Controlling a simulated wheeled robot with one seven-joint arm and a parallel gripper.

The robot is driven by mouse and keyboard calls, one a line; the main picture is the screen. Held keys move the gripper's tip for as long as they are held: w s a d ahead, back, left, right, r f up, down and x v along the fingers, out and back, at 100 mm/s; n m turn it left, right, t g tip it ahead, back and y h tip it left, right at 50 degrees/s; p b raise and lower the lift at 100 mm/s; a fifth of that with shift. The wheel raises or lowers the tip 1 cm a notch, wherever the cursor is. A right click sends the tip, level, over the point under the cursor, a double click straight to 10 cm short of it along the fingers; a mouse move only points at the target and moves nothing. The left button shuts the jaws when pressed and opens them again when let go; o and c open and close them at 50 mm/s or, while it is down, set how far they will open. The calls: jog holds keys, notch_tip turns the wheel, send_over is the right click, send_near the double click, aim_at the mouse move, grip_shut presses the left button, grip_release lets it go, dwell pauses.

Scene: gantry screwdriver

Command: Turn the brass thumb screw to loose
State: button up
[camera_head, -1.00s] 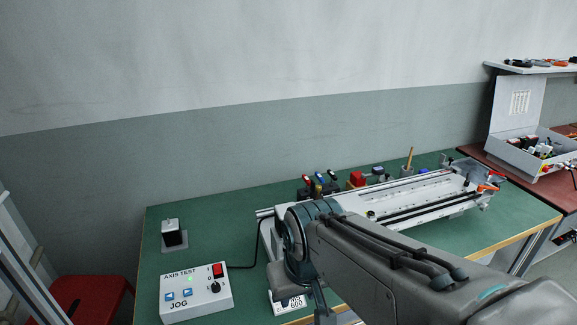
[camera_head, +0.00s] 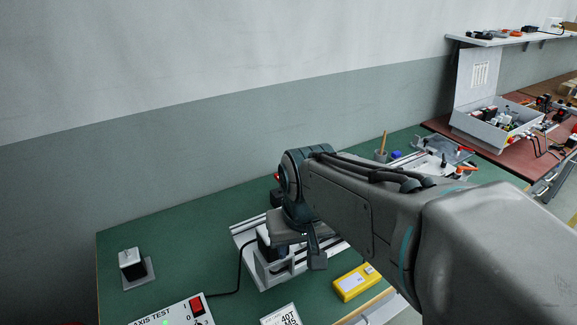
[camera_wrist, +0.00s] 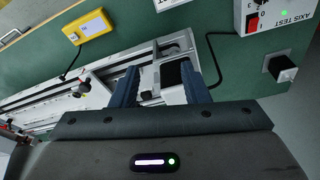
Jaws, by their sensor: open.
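The gantry axis (camera_head: 262,272) is a long pale aluminium rail on the green bench. Its motor end shows in the wrist view as a dark block on a light bracket (camera_wrist: 172,74). My gripper (camera_wrist: 160,72) is open, with its two dark fingers on either side of that motor end in the picture. I cannot tell whether they touch anything. In the head view my gripper (camera_head: 291,252) is above the near left end of the rail, and my arm hides much of the rail. I cannot make out the brass thumb screw for certain.
A yellow box (camera_head: 356,282) lies on the bench in front of the rail. The axis test box (camera_head: 178,312) with its black cable sits at the front left. A black-and-white block (camera_head: 131,263) stands on a plate at the left.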

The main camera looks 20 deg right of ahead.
jog(key=w+d+r+m+g+p, duration=0.1)
jog(key=w+d+r+m, duration=0.15)
jog(key=w, duration=0.55)
jog(key=w+d+r+m+p, duration=0.1)
jog(key=w+d+r+p, duration=0.15)
jog(key=w, duration=0.55)
jog(key=w+d+f+m+g+p, duration=0.1)
jog(key=w+d, duration=0.2)
jog(key=w, duration=0.4)
jog(key=w+d+f+m+g+p, duration=0.1)
jog(key=w+d+f+m, duration=0.15)
jog(key=w, duration=0.45)
jog(key=shift+n, duration=0.5)
jog(key=f, duration=0.8)
jog(key=f+p, duration=0.1)
jog(key=f, duration=0.3)
jog(key=shift+s+d+f, duration=0.15)
jog(key=shift+d+f, duration=0.05)
jog(key=shift+d, duration=0.15)
jog(key=shift+c, duration=0.2)
grip_shut()
